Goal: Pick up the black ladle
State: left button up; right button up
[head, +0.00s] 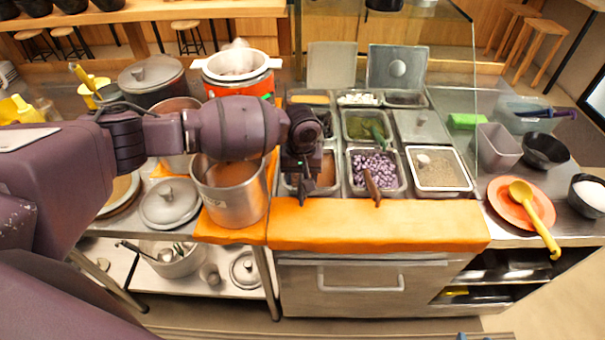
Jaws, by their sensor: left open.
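My left gripper (309,187) is open, pointing down over the front-left steel pan of brown topping (325,172). Its fingers and wrist cover part of that pan, so I cannot tell whether a ladle stands there. No ladle shows clearly as black. A dark-handled utensil (138,250) leans in a steel pot (172,262) on the lower shelf at left, away from the gripper. Another dark, bluish-handled utensil (546,113) lies across a clear container at the right. My right gripper is not in view.
A pan of purple beans (376,166) with a brown handle (371,187) stands right of the gripper. A tall steel pot (233,200) stands left. A yellow ladle (535,214) lies on an orange plate (506,207). The orange counter front (400,226) is clear.

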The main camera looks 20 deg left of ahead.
aim_at(302, 177)
pick_arm(q)
jog(key=shift+w+f, duration=0.15)
jog(key=shift+f, duration=1.65)
jog(key=shift+d, duration=0.1)
jog(key=shift+c, duration=0.3)
grip_shut()
